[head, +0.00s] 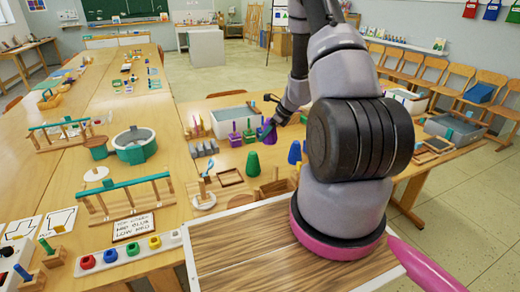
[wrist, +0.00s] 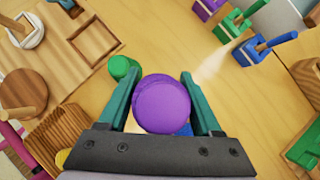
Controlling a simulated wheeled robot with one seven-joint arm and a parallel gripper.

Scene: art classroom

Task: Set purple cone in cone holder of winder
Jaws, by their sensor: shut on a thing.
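My gripper (wrist: 159,76) is shut on the purple cone (wrist: 163,106), with a teal finger on each side of it. In the head view the purple cone (head: 269,133) hangs below my gripper (head: 270,122), over the middle of the table. A round pale base (head: 203,201) with a wooden post, perhaps the winder, stands to the lower left of the cone. I cannot make out its cone holder for sure. My gripper is apart from it.
A green cone (head: 253,162) and a blue cone (head: 294,153) stand on the table near the held cone. A wooden tray (head: 230,177) lies to the left. A grey basin (head: 236,112) is behind.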

